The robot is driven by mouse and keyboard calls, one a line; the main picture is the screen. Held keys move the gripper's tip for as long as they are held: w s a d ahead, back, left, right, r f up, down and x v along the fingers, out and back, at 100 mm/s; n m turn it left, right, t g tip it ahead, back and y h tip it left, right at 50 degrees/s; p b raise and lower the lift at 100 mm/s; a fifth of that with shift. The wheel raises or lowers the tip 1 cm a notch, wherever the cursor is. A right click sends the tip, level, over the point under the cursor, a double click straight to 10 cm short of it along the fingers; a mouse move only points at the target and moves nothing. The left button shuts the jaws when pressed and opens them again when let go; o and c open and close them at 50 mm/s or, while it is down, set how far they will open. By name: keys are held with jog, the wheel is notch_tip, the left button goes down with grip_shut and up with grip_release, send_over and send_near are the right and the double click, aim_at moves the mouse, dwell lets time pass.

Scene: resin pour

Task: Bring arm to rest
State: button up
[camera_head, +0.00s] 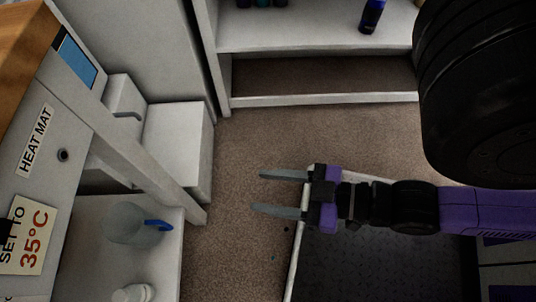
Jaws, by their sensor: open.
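My gripper (282,193) is at the centre right of the head view, with its two grey fingers pointing left. The fingers are apart and nothing is between them. It hangs above the brown floor (245,150), by the left edge of a dark tray-like surface with a pale rim (292,262). My purple and black arm reaches in from the right. A large dark rounded shape hides the upper right.
At left stands a white bench with a "HEAT MAT" label (35,140) and a "35°C" sign (25,237). A lower shelf holds a translucent bottle with a blue part (132,223). A white shelf (310,28) at the back holds a dark blue bottle (372,16).

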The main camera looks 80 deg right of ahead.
jog(key=shift+r, duration=0.2)
notch_tip(320, 180, up, 33)
jog(key=p, duration=3.3)
jog(key=shift+p, duration=0.3)
jog(key=shift+r, duration=0.1)
